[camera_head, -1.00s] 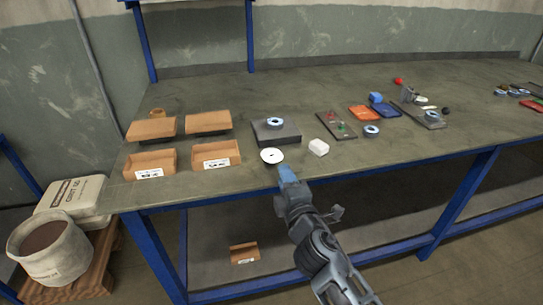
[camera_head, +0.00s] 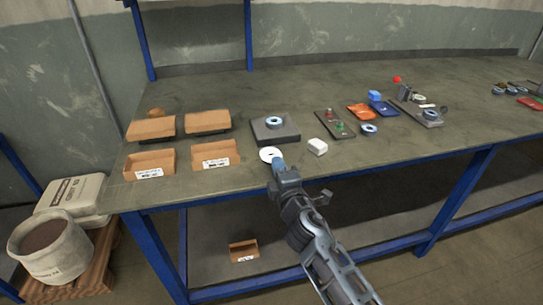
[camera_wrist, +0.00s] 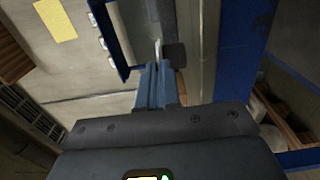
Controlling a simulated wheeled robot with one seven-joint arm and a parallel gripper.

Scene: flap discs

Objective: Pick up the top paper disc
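The white paper disc (camera_head: 269,154), with a small dark centre, is at the front edge of the workbench in the head view. My gripper (camera_head: 276,163) reaches the disc's near right edge from the front, and its blue fingers cover part of that edge. In the wrist view the two blue fingers (camera_wrist: 158,75) lie close together. A thin white sliver, likely the disc seen edge-on (camera_wrist: 157,48), shows just beyond their tips. I cannot tell whether it is between the fingers or whether they touch it. Whether several discs are stacked is not visible.
A dark grey block (camera_head: 290,136) with a blue-and-white ring (camera_head: 274,122) sits behind the disc. The workbench (camera_head: 250,86) is clear toward the back.

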